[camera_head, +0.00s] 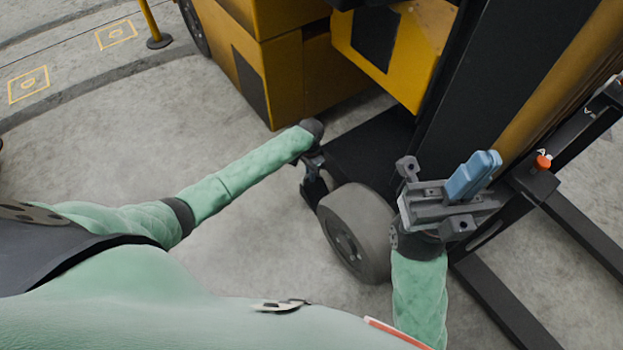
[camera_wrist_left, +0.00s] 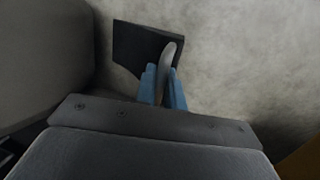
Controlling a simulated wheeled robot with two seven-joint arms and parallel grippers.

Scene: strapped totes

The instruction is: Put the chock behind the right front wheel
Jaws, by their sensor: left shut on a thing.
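The wheel (camera_head: 372,225), with a grey tyre and dark hub, stands on the floor beside the yellow and black truck (camera_head: 395,50). My left gripper (camera_head: 314,185) is low beside the wheel, on its far left side. In the left wrist view, its blue fingers (camera_wrist_left: 163,88) are shut on the grey grip of the dark chock (camera_wrist_left: 138,45). The chock is close to the tyre (camera_wrist_left: 45,60), with a narrow gap visible. I cannot tell whether it touches the floor. In the head view my gripper hides most of it. My right gripper (camera_head: 476,174) is raised right of the wheel, blue fingers together, empty.
A black mast (camera_head: 490,70) rises behind my right gripper. Dark fork-like bars (camera_head: 505,305) reach along the floor at the right. A red-orange knob (camera_head: 543,161) is close to my right gripper. A yellow post (camera_head: 150,20) stands far left.

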